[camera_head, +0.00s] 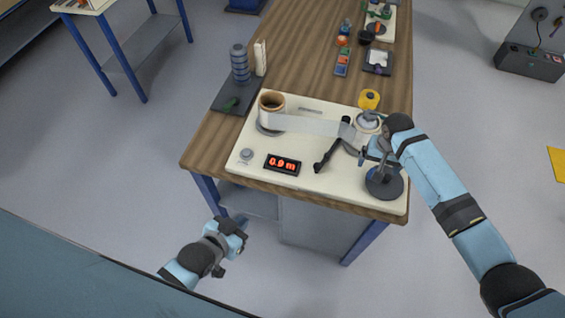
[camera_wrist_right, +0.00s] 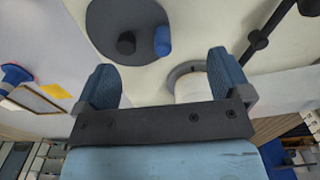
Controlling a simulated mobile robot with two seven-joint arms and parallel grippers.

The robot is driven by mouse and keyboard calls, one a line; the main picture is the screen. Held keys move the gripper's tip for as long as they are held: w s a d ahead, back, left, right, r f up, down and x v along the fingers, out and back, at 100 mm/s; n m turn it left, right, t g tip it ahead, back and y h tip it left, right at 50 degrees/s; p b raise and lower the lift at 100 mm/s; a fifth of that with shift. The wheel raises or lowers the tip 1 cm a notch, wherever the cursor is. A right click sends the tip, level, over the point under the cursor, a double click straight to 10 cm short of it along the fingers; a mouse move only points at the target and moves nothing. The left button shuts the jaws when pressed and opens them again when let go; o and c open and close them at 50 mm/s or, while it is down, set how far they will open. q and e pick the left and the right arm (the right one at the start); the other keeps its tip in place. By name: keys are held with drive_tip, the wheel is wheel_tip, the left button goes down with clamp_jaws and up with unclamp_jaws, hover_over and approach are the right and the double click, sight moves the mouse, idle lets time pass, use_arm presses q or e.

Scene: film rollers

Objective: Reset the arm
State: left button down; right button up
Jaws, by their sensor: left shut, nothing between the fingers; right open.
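My left gripper (camera_head: 240,230) is shut and empty, low in front of the table's front left corner and clear of it. My right gripper (camera_head: 371,152) is over the right side of the white board (camera_head: 220,162). Its fingers (camera_wrist_right: 163,80) stand open with nothing gripped between them in the right wrist view. A black arm-like lever (camera_head: 328,157) lies across the board beside it. A film roll (camera_head: 271,104) stands at left, with a pale film strip (camera_head: 315,124) stretched to a white roller (camera_head: 367,123), which also shows in the wrist view (camera_wrist_right: 190,85).
A dark round base (camera_head: 384,185) sits near the board's front right, close under my right gripper. A red-digit display (camera_head: 283,164) and grey button (camera_head: 246,155) are at the front. A blue-grey stack (camera_head: 239,64) and yellow roll (camera_head: 369,99) stand behind.

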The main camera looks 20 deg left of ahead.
idle(0.6)
drive_tip(key=s+a+f, duration=0.1)
drive_tip(key=s, duration=0.1)
drive_tip(key=s+a+f+t+y, duration=0.1)
drive_tip(key=s+f, duration=0.1)
drive_tip(key=s+a+f+y, duration=0.1)
drive_tip(key=s+f, duration=0.1)
drive_tip(key=s, duration=0.1)
drive_tip(key=shift+s+f+n+t, duration=0.1)
drive_tip(key=shift+f+n+t, duration=0.1)
drive_tip(key=shift+n+t, duration=0.2)
use_arm(q)
drive_tip(key=shift+s+a+f+n, duration=0.15)
drive_tip(key=shift+a+f+n, duration=0.2)
drive_tip(key=shift+f, duration=0.4)
use_arm(e)
drive_tip(key=s+d+r+t, duration=0.1)
drive_tip(key=s+d+t, duration=0.2)
drive_tip(key=s, duration=0.4)
drive_tip(key=s+d+r+t, duration=0.1)
drive_tip(key=s+d+t, duration=0.2)
drive_tip(key=s+d, duration=0.2)
drive_tip(key=s+d+r+n+t, duration=0.1)
drive_tip(key=s+d+t, duration=0.2)
drive_tip(key=s, duration=0.6)
drive_tip(key=shift+s+d+r+y, duration=0.15)
drive_tip(key=shift+s+d+y, duration=0.25)
drive_tip(key=shift+d, duration=0.1)
